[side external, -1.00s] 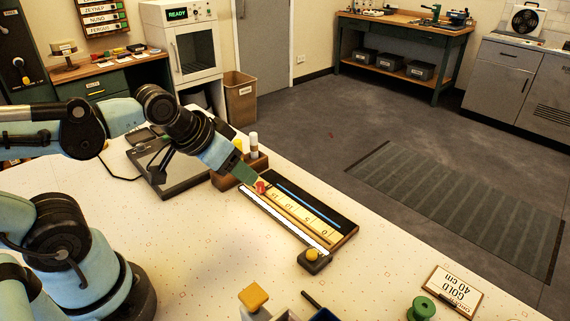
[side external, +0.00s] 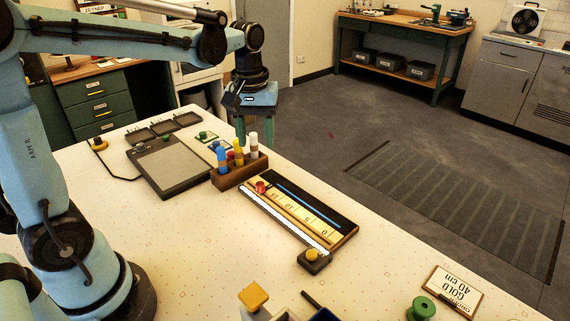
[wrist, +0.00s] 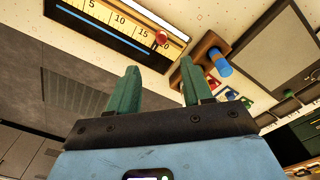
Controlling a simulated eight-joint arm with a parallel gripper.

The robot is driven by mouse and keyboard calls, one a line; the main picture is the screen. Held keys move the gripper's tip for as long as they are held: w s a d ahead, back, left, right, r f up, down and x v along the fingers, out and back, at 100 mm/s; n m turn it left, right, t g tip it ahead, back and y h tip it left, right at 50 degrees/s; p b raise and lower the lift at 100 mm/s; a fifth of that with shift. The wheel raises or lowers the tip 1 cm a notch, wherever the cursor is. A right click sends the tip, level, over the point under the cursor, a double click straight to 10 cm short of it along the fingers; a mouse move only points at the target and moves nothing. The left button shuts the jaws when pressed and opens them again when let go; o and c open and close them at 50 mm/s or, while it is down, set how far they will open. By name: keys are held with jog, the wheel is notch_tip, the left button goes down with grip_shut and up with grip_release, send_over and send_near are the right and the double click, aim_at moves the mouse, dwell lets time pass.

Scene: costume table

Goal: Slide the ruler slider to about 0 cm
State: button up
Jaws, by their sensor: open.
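The ruler (side external: 304,219) lies on the table, with its 0 end toward the near right. Its red slider (side external: 261,187) is at the far left end, beyond the 15 mark. In the wrist view the red slider (wrist: 161,37) is just past the 15, close to a partly covered mark. My gripper (side external: 241,138) is raised behind the marker rack, pointing down. In the wrist view my gripper (wrist: 158,72) has its two green fingers apart with nothing between them. It is clear of the slider.
A wooden rack (side external: 240,172) with several coloured markers stands right beside the ruler's far left end. A grey pad (side external: 168,165) lies left of it. A yellow knob (side external: 313,254) sits at the ruler's near end.

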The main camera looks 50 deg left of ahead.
aim_at(260, 183)
jog(key=shift+n, duration=0.3)
jog(key=f, duration=1.2)
jog(key=shift+w+a+f, duration=0.2)
jog(key=shift+w, duration=0.15)
grip_shut()
